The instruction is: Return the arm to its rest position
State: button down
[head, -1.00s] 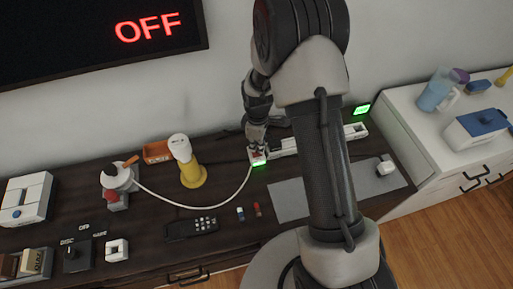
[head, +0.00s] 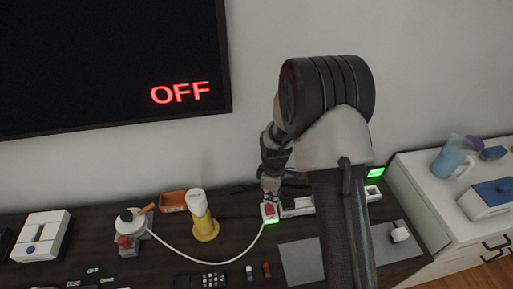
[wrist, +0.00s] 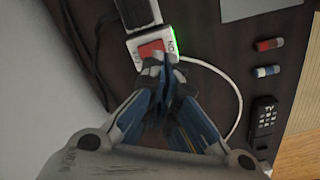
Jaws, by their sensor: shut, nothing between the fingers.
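My arm reaches from the lower right of the head view toward the back of the dark cabinet. My gripper (head: 270,194) points down just above a white switch box (head: 270,213) with a red rocker and a glowing green edge. In the wrist view my gripper (wrist: 165,62) has its fingers together and empty, at the near edge of the red rocker (wrist: 151,48). I cannot tell whether the fingertips touch the box. A white cable runs from the box to the left.
A yellow-and-white lamp-like object (head: 203,219), an orange tray (head: 174,201) and a white device with a red part (head: 130,228) stand left of the box. A white power strip (head: 298,207) lies to its right. A screen (head: 110,65) reading OFF hangs behind.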

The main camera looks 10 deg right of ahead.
jog(key=s+r+m+t, duration=0.1)
jog(key=s+r+m, duration=0.25)
jog(key=r, duration=0.75)
jog(key=s+r+m+t, duration=0.15)
jog(key=s+r, duration=0.25)
jog(key=r, duration=0.6)
jog(key=s+r+m+t, duration=0.1)
jog(key=s+r+m, duration=0.2)
jog(key=s, duration=0.5)
jog(key=s+r+m+t, duration=0.1)
jog(key=s+r+m, duration=0.3)
jog(key=s, duration=0.5)
jog(key=shift+v, duration=1.05)
jog(key=shift+w+r, duration=0.1)
